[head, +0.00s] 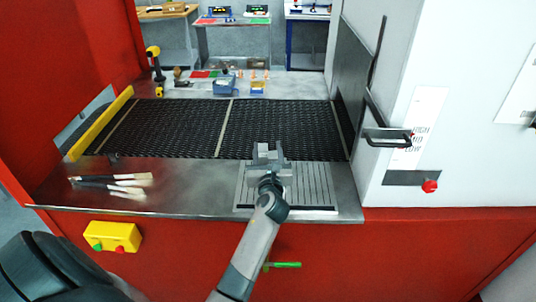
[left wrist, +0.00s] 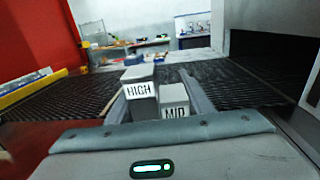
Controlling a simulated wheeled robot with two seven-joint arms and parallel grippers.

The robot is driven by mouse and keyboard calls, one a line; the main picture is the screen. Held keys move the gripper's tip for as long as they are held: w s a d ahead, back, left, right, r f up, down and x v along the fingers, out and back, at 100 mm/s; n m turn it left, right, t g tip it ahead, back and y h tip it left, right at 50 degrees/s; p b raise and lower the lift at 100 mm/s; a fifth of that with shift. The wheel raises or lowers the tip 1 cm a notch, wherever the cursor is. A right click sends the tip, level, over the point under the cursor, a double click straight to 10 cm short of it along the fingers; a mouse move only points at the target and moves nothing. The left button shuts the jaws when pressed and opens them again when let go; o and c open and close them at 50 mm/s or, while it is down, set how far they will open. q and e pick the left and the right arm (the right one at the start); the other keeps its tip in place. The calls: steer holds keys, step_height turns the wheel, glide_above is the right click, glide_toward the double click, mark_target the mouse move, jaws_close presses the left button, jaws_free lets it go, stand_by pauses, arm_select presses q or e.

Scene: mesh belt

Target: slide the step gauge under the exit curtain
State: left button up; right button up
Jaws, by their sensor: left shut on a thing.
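The step gauge (left wrist: 141,101) is a grey stepped block with faces marked HIGH and MID in the left wrist view. It stands between the two fingers of my left gripper (left wrist: 160,100), which is shut on it. My right gripper is not in view.
Brushes (head: 115,182) lie on the metal ledge at the left. A yellow bar (head: 100,125) borders the belt's left end. A door handle (head: 386,135) juts out from the white cabinet at the right. The belt's middle is clear; small items sit behind it.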

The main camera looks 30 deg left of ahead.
arm_select(q)
steer(key=w+d+r+b, duration=0.2)
steer(key=d+r+b, duration=0.1)
steer(key=d+r, duration=0.7)
steer(key=shift+d+r, duration=0.15)
steer(key=shift+d, duration=0.65)
steer(key=shift+w+a, duration=0.1)
